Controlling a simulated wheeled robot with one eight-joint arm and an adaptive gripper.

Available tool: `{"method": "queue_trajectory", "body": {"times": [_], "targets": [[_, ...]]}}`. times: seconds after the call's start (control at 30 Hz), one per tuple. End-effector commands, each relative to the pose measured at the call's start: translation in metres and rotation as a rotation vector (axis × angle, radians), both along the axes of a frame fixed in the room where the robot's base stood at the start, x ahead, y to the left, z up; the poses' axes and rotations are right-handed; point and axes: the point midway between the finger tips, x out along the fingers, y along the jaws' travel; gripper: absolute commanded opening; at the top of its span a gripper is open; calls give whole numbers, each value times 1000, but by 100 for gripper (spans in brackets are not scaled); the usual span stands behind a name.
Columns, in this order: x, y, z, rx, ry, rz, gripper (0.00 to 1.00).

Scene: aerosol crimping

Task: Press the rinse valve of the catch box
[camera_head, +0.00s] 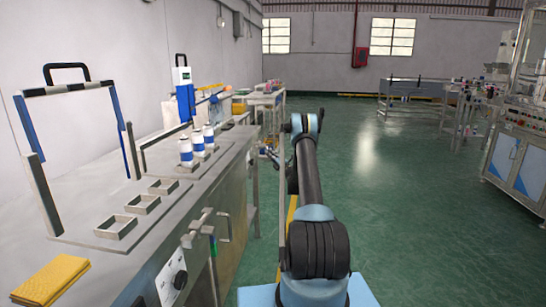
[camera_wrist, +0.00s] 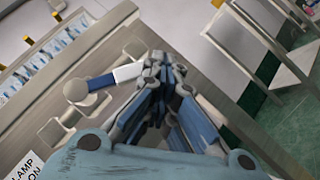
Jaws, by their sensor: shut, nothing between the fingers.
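In the wrist view, my gripper (camera_wrist: 162,62) is shut and empty, its fingertips together. A lever with a blue and white handle (camera_wrist: 112,78) reaches from a round metal fitting (camera_wrist: 76,90) toward the fingertips. I cannot tell whether the fingers touch it. It looks like a valve lever, but no label names it as the rinse valve. In the head view, my gripper (camera_head: 268,151) is beside the far end of the steel bench (camera_head: 185,215), small and partly hidden by my arm. The catch box cannot be identified for sure.
A box of several cans (camera_wrist: 48,62) lies beyond the fitting. A label reading "LAMP ON" (camera_wrist: 24,170) is at lower left. Pipe fittings (camera_head: 205,226) stick out from the bench front. A pale metal frame (camera_wrist: 262,58) stands at right; green floor (camera_head: 400,180) is open.

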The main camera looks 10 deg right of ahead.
Motion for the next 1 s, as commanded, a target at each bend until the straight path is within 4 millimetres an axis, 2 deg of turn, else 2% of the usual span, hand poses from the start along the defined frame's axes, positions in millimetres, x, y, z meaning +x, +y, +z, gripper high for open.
{"method": "queue_trajectory", "body": {"times": [0.03,0.17,0.33,0.5,0.7,1.0], "targets": [[-1,17,-3,-7,-2,21,0],[-4,18,-14,-6,-2,19,0],[-14,17,-40,-4,-1,13,0],[-33,-11,-61,-3,-1,6,0],[-52,-35,-82,0,-2,2,0],[-65,-51,-98,2,0,1,0]]}}
